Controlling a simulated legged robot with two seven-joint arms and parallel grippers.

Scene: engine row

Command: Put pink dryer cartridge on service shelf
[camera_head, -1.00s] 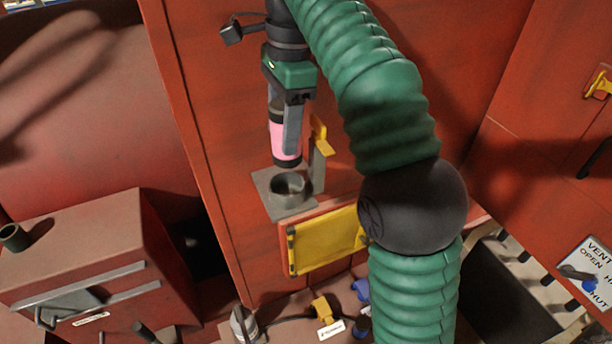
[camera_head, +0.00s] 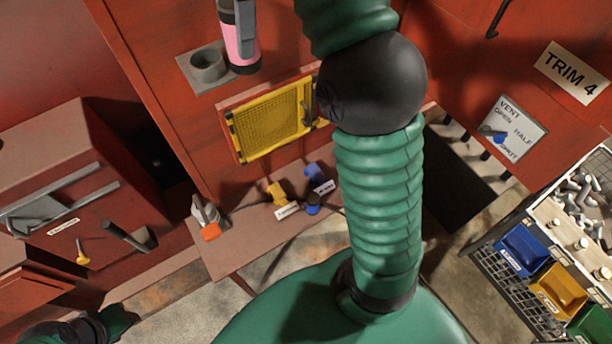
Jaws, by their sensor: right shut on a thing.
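The pink dryer cartridge (camera_head: 239,40), with a dark lower end, is upright at the top of the view. My right gripper (camera_head: 244,28) is shut on it, with a grey finger along its side; the upper gripper is cut off by the frame edge. The cartridge appears just right of a grey round cup (camera_head: 208,66) on a wall bracket. A brown shelf (camera_head: 238,253) below the yellow grille is probably the service shelf. My left gripper is not in view; a bit of green and black arm shows at the lower left.
The shelf holds an orange-tipped fitting (camera_head: 208,222), a yellow connector (camera_head: 277,193) and blue connectors (camera_head: 314,172). Its front left part is bare. The yellow grille (camera_head: 268,120) is on the wall above. A wire rack with coloured bins (camera_head: 522,250) stands at right. My right arm blocks the middle.

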